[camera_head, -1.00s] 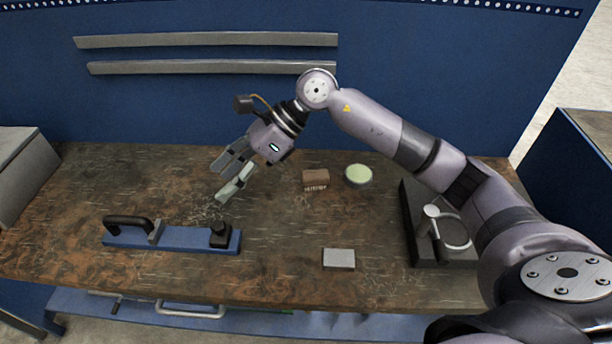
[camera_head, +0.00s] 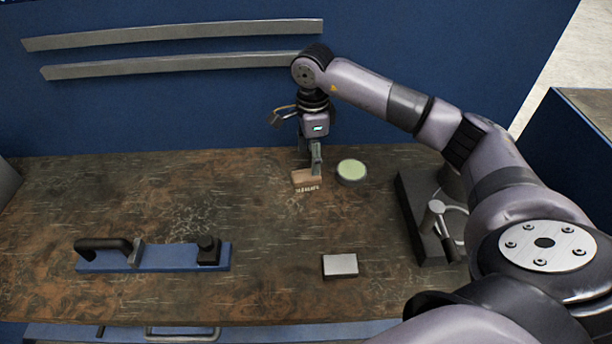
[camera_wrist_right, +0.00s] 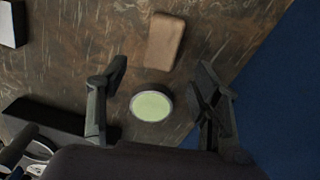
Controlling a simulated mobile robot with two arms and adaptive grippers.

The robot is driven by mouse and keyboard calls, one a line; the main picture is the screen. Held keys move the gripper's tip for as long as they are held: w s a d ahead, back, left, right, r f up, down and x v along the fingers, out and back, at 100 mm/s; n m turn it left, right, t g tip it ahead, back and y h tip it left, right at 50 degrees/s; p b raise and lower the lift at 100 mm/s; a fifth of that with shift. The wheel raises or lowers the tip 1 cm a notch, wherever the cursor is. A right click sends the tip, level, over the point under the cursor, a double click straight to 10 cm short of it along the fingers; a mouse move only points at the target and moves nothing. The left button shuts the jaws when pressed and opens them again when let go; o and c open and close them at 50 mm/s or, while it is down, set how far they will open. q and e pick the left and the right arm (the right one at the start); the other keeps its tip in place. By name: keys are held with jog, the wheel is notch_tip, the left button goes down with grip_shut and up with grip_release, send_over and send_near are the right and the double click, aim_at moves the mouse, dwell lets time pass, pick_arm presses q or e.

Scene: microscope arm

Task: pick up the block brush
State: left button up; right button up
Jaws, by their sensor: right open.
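The block brush (camera_head: 305,179) is a small brown wooden block with pale bristles along its lower edge, lying on the worn brown workbench (camera_head: 250,290). In the right wrist view the brush (camera_wrist_right: 165,41) shows its smooth back, ahead of the fingertips. My right gripper (camera_head: 310,168) points down at the brush in the head view, its fingers just behind and above it. In the right wrist view the gripper (camera_wrist_right: 160,85) is open, with nothing held between its fingers. Whether a finger touches the brush cannot be told. My left gripper is in neither view.
A round tin with a pale green top (camera_head: 352,172) stands just right of the brush and shows between the fingers in the wrist view. A grey block (camera_head: 340,265), a blue long tool with black handles (camera_head: 160,257) and a black stand (camera_head: 415,215) lie around. The bench middle is clear.

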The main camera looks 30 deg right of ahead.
aim_at(308, 174)
notch_tip(308, 174, down, 3)
jog(key=shift+r, duration=0.2)
jog(key=f+p, duration=0.1)
jog(key=f, duration=0.1)
jog(key=f+p, duration=0.1)
jog(key=f, duration=0.1)
jog(key=shift+w+a+f, duration=0.1)
jog(key=shift+w+a, duration=0.05)
jog(key=shift+a, duration=0.25)
jog(key=shift+f, duration=0.5)
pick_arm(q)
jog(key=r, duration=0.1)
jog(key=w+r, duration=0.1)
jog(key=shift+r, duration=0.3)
pick_arm(e)
jog(key=shift+c, duration=0.5)
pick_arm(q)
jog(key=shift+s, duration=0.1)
pick_arm(e)
jog(key=c, duration=1.2)
jog(key=shift+o, duration=0.2)
jog(key=shift+r, duration=0.1)
pick_arm(q)
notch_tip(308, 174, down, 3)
jog(key=b, duration=0.2)
jog(key=shift+b, duration=0.35)
pick_arm(e)
notch_tip(308, 174, up, 20)
